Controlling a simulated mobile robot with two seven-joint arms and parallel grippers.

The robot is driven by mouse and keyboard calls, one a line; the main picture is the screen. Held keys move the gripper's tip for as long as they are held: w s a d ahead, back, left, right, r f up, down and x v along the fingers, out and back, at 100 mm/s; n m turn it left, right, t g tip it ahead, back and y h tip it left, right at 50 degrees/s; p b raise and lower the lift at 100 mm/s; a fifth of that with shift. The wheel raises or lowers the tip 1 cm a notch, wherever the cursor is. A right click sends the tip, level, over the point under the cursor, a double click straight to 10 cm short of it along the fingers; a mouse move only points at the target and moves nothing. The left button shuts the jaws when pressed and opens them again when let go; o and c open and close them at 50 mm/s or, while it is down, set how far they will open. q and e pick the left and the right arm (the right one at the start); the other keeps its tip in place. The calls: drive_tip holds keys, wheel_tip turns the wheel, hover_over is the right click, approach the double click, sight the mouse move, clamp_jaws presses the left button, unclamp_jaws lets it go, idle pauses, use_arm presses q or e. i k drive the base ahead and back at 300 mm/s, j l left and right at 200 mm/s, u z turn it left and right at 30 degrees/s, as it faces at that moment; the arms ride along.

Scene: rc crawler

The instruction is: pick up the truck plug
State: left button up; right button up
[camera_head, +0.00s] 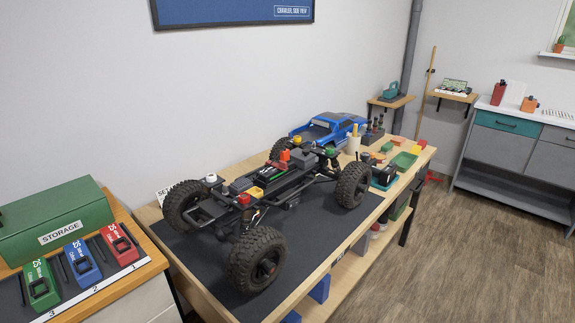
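The crawler truck (290,190) stands without its body shell on a dark mat (205,258) on the wooden workbench. Its four large black tires rest on the mat. A small orange-red piece (285,155) stands up near the middle of the chassis, with a green and black block (262,177) just in front of it. Yellow, red, green and white caps sit near the wheels. Which small part is the truck plug I cannot tell at this size. Neither of my grippers is in view.
At the left, green, blue and red 2S packs (83,262) stand before a green storage box (57,221). A blue truck body (328,130) lies behind the chassis. Small trays and tools (385,165) fill the bench's far end. Open wooden floor (445,250) lies to the right.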

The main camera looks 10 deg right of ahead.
sight(285, 156)
drive_tip(key=k+u, duration=0.2)
drive_tip(key=u, duration=0.15)
drive_tip(key=k+u, duration=0.15)
drive_tip(key=u, duration=1.65)
drive_tip(key=k+l+u, duration=0.1)
drive_tip(key=l, duration=0.25)
drive_tip(key=k+l, duration=0.2)
drive_tip(key=l, duration=0.15)
drive_tip(key=k+l, duration=0.2)
drive_tip(key=l, duration=0.2)
drive_tip(key=k+l, duration=0.2)
drive_tip(key=l, duration=0.2)
drive_tip(key=k+l, duration=0.2)
drive_tip(key=l, duration=0.2)
drive_tip(key=k+l, duration=0.15)
drive_tip(key=l, duration=0.25)
drive_tip(key=k+l, duration=0.2)
drive_tip(key=l, duration=0.2)
drive_tip(key=k+l, duration=0.2)
drive_tip(key=l, duration=0.2)
drive_tip(key=k+l, duration=0.2)
drive_tip(key=l, duration=0.2)
drive_tip(key=i+u, duration=0.1)
drive_tip(key=i, duration=0.2)
